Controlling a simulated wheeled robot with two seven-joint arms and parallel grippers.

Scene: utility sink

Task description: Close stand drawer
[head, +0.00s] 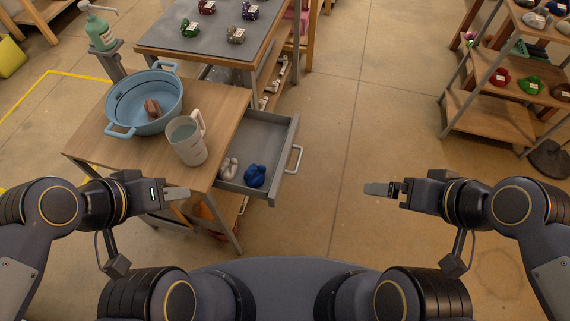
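The stand (88,151) is a wooden-topped table at the left of the head view. Its grey drawer (270,129) is pulled out to the right, with a light handle (295,159) on its front. A blue object (255,176) and a whitish object (229,168) lie inside the drawer. My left gripper (180,193) is over the near edge of the stand, left of the drawer and apart from its handle. My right gripper (378,189) is over bare floor, to the right of the handle. Both show from the side, so their finger gaps are unclear.
A blue pot (130,106) holding a brown item and a pale pitcher (187,142) stand on the stand. A grey-topped table (165,42) is behind. A shelf (490,117) stands at the right. The floor between drawer and shelf is clear.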

